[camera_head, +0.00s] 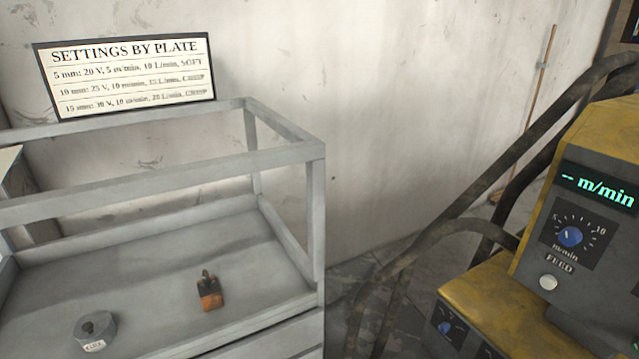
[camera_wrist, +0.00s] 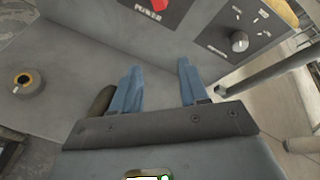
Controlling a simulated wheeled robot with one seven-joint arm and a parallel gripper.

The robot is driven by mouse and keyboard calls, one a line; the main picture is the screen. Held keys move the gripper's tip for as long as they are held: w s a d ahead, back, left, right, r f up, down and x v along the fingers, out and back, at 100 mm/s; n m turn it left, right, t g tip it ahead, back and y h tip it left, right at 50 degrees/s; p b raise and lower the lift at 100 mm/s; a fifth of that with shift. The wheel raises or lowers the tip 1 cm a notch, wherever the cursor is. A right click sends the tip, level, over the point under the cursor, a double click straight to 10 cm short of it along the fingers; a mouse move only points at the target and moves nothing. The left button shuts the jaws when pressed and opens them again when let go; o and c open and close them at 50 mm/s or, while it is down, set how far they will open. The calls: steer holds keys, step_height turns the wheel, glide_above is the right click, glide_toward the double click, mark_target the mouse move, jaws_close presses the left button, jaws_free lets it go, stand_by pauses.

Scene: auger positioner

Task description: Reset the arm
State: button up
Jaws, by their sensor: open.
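My gripper (camera_wrist: 160,88) shows in the wrist view with its two blue fingers apart and nothing between them. It is in front of a grey panel (camera_wrist: 200,35) with a red switch (camera_wrist: 155,5) marked POWER at the top. A dark knob (camera_wrist: 239,41) is on the panel to the right of the fingers. My gripper and arm do not show in the head view.
A grey framed bench (camera_head: 150,255) holds an orange block-like item (camera_head: 210,292) and a grey round item (camera_head: 96,330). A settings sign (camera_head: 130,75) is above it.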

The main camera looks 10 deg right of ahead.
steer(key=s+a+f+m+t+y, duration=0.15)
steer(key=s+a+m+y, duration=0.3)
steer(key=s, duration=0.45)
steer(key=s+a+f+m+y, duration=0.25)
steer(key=s+a+m, duration=0.25)
steer(key=s, duration=0.4)
steer(key=s+a+r+m+t+y, duration=0.4)
steer(key=s+r+m, duration=0.35)
steer(key=r, duration=0.45)
steer(key=s+r+m+t, duration=0.2)
steer(key=r+m, duration=0.4)
steer(key=r, duration=0.7)
steer(key=s+a+r+m+t+y, duration=0.1)
steer(key=r+m, duration=0.5)
steer(key=r, duration=0.8)
steer(key=shift+s+a+m+t, duration=0.25)
steer(key=shift+s+m+t, duration=0.05)
steer(key=shift+s+t, duration=0.4)
